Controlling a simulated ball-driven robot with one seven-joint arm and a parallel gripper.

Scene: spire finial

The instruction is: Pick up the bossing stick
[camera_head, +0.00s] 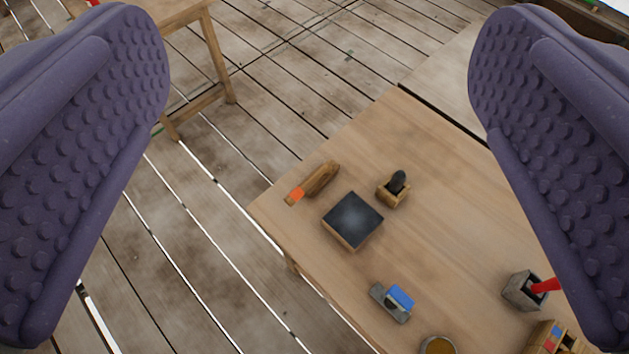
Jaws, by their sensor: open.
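The bossing stick appears to be the long, rounded wooden tool (321,179) with an orange end, lying near the left corner of the wooden table (440,240). My gripper (318,165) is open and empty, with one purple, studded finger at each side of the view. The tool shows in the gap between the fingers, well beyond them and apart from both. Nothing hides it.
A dark-topped block (352,219) lies close to the tool, with a small wooden piece with a black knob (394,188) to its right. A blue-and-grey item (392,302), a round tin (438,346) and a grey box (523,291) holding something red stand nearer. Another table (168,12) stands upper left.

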